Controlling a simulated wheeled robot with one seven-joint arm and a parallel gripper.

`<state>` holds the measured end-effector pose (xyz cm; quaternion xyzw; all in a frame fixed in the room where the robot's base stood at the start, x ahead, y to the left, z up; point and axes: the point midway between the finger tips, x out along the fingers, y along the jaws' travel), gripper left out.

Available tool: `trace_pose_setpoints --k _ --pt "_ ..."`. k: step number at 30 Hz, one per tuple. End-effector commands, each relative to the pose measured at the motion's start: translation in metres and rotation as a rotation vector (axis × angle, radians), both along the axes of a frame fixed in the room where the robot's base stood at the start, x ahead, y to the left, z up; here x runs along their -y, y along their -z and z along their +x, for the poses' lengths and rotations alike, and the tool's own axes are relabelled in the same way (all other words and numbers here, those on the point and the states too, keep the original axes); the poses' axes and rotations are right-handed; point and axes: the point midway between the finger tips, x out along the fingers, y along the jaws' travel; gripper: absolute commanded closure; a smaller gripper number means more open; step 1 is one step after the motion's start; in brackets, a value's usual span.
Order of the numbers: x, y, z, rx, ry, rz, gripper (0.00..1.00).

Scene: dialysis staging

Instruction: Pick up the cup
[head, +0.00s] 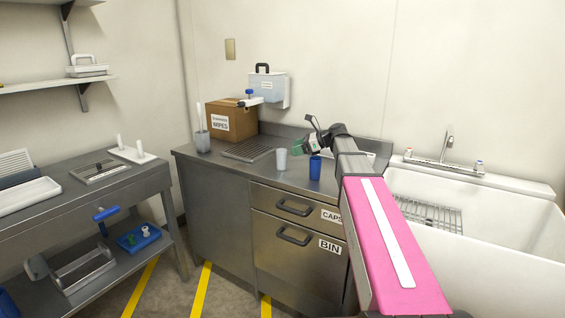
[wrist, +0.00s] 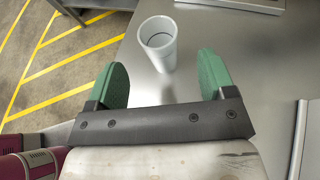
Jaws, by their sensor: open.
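A plain white cup (head: 281,159) stands upright on the steel counter (head: 232,172), near its front edge. In the wrist view the cup (wrist: 158,42) is just beyond my fingertips, roughly centred between them, with its open rim showing. My gripper (wrist: 163,72) is open and empty, its two green fingers spread on either side. In the head view my gripper (head: 302,141) hangs above the counter, to the right of the cup and apart from it.
A blue cylinder (head: 315,168) stands right of the cup, close under my gripper. A grey holder (head: 202,142), a cardboard box (head: 232,120) and a flat rack (head: 248,150) are to the left. A white sink (head: 500,205) lies right. The counter between cup and rack is clear.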

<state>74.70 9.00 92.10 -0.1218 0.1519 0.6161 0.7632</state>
Motion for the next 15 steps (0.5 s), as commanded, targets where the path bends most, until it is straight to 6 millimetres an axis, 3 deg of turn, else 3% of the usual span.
trace_pose_setpoints --k 15 --pt "-0.050 0.020 0.009 0.000 -0.001 -0.001 0.24"
